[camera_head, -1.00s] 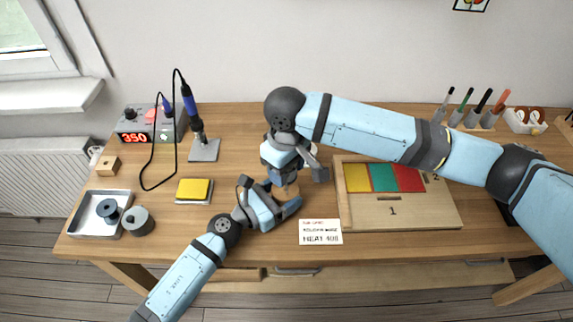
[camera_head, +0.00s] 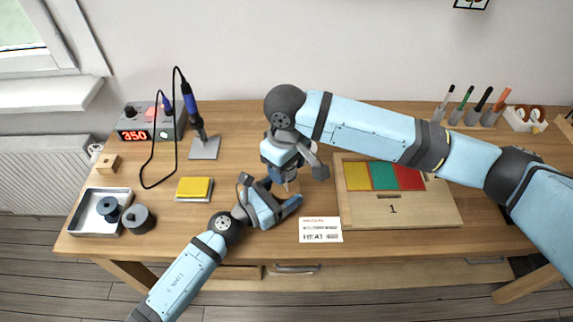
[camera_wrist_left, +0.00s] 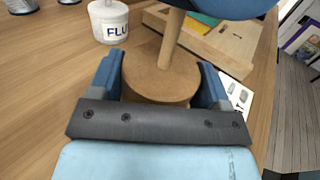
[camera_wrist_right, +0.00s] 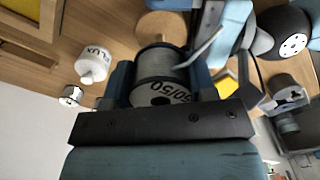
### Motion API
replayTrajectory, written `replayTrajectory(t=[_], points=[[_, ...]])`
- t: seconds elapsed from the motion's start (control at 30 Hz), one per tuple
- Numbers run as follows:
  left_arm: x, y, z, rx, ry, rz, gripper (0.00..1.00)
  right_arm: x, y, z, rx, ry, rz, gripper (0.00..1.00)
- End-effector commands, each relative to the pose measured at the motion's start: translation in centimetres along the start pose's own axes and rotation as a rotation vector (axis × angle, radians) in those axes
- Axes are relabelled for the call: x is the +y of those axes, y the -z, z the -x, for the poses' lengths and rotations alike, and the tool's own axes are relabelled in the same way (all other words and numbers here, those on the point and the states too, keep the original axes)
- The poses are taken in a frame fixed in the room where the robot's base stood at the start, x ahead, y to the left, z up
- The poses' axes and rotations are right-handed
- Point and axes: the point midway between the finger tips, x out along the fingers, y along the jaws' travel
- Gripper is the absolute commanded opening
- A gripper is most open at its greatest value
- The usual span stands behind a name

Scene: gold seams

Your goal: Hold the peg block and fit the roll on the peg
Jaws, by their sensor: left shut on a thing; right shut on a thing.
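The peg block, a round wooden base (camera_wrist_left: 160,75) with an upright peg (camera_wrist_left: 172,38), stands between my left gripper's fingers in the left wrist view. My left gripper (camera_head: 279,196) is shut on the base, low over the table. My right gripper (camera_head: 285,182) is just above it, shut on the roll (camera_wrist_right: 160,75), a grey spool marked 50/50. In the right wrist view the wooden base (camera_wrist_right: 158,28) shows beyond the roll. The peg's top is hidden behind a blue part in the left wrist view, so I cannot tell whether the roll is around it.
A white flux jar (camera_wrist_left: 108,20) stands close behind the block. A wooden board (camera_head: 420,212) with coloured tiles lies to the right, a white card (camera_head: 320,230) in front. At left are a yellow sponge (camera_head: 194,188), a soldering station (camera_head: 140,130) and a metal tray (camera_head: 90,222) with a spool.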

Motion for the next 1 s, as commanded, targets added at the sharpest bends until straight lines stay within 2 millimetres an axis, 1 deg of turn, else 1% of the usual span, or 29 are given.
replayTrajectory(t=[0.6, 1.0], points=[[0.0, 0.0, 0.0, 0.000, 0.000, 0.000, 0.42, 0.0, 0.0, -1.1, 0.001, 0.000, 0.000, 0.12], [0.0, 0.0, 0.0, 0.000, 0.000, 0.000, 0.42, 0.0, 0.0, -1.2, 0.001, 0.000, 0.001, 0.12]])
